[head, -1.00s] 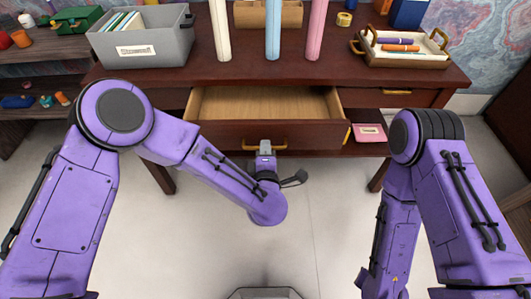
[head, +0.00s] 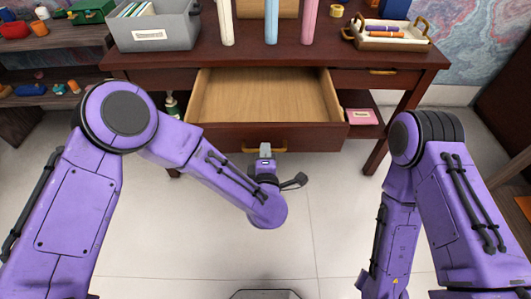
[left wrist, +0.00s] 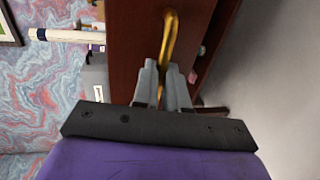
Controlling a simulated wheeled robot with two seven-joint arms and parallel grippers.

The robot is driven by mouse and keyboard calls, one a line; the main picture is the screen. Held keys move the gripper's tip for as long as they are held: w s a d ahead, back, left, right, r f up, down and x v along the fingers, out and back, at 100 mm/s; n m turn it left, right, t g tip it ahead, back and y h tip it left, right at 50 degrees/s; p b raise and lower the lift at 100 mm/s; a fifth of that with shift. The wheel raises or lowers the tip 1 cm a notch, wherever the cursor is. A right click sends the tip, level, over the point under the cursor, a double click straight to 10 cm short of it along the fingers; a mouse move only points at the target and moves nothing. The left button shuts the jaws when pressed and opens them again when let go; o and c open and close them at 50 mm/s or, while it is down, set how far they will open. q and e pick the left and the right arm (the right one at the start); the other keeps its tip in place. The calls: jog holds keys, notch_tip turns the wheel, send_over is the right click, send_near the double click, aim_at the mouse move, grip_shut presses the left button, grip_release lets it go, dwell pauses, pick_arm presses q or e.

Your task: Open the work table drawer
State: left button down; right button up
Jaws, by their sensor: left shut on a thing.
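The dark wooden work table (head: 292,62) stands ahead of me. Its middle drawer (head: 262,97) is pulled well out, and its pale wood inside shows empty. My left gripper (head: 265,150) is at the middle of the drawer front, shut on the brass handle (head: 282,149). In the left wrist view the handle (left wrist: 170,35) runs between the two grey fingers of the gripper (left wrist: 163,80). My right arm hangs at the right of the head view; its gripper does not show.
On the table top stand a grey box (head: 155,28), several tall rolls (head: 271,22) and a tray with markers (head: 388,35). A pink item (head: 362,116) lies on a lower shelf right of the drawer. The floor before the drawer is clear.

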pick_arm(q)
jog(key=c, duration=1.2)
grip_release()
jog(key=shift+d, duration=0.1)
jog(key=v, duration=1)
jog(key=shift+s, duration=0.3)
jog(key=s+a+f+m+g+p, duration=0.1)
jog(key=s+a+f+m+g, duration=0.25)
jog(key=a+f+m, duration=0.3)
jog(key=s+a+f+m+g+p, duration=0.25)
jog(key=a+f+m+g, duration=0.2)
jog(key=a+f, duration=0.25)
jog(key=s+a+f+g+y, duration=0.1)
jog(key=s+a, duration=0.3)
jog(key=a, duration=0.1)
jog(key=s+a+f+g+y+p, duration=0.1)
jog(key=s+a+g, duration=0.1)
jog(key=s+a, duration=0.3)
jog(key=s+a+f+g+y+p, duration=0.1)
jog(key=s+a, duration=0.4)
jog(key=a, duration=0.2)
jog(key=shift+s+a, duration=0.1)
jog(key=shift+a, duration=0.05)
